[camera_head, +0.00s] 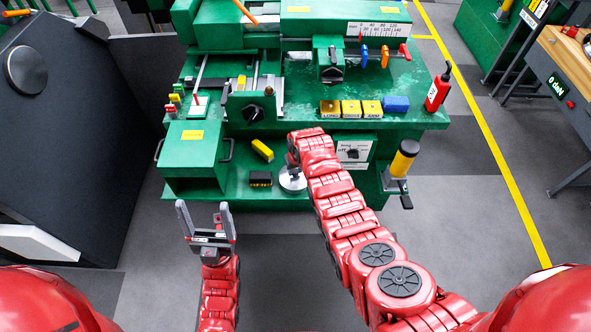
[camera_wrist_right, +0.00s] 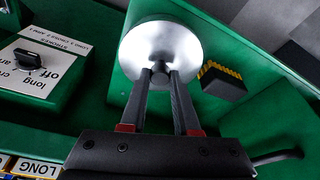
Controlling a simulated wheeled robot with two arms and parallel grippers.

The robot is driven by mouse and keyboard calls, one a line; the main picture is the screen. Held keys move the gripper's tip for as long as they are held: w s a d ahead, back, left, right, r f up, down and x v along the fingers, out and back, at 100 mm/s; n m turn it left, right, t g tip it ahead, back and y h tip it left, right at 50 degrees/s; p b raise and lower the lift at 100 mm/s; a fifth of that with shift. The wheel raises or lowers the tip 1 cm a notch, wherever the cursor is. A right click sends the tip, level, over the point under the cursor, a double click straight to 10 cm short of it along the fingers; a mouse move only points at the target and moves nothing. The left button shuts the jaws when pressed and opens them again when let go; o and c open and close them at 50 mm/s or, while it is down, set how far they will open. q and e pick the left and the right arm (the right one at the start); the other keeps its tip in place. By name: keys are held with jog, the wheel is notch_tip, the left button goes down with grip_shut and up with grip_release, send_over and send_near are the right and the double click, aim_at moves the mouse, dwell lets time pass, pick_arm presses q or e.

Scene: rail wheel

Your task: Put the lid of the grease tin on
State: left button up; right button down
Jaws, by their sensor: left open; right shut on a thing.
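A round silver lid with a small knob (camera_wrist_right: 160,42) is in the right wrist view. In the head view it (camera_head: 292,183) shows as a pale disc over the green lower shelf. My right gripper (camera_wrist_right: 160,76) is shut on the knob of the lid, above its middle. I cannot make out a separate tin body; whatever is below the lid is hidden, and I cannot tell whether the lid touches anything underneath. My left gripper (camera_head: 205,207) is open and empty, in front of the machine at the left, well apart from the lid.
A dark block with yellow bristles (camera_wrist_right: 222,80) lies on the shelf beside the lid; it also shows in the head view (camera_head: 260,179). A green box (camera_head: 190,150) with handles stands left.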

jog(key=c, duration=0.6)
grip_release()
jog(key=shift+o, duration=0.2)
jog(key=shift+r, duration=0.1)
jog(key=p+v, duration=0.1)
jog(key=v, duration=1.6)
jog(key=shift+p, duration=0.4)
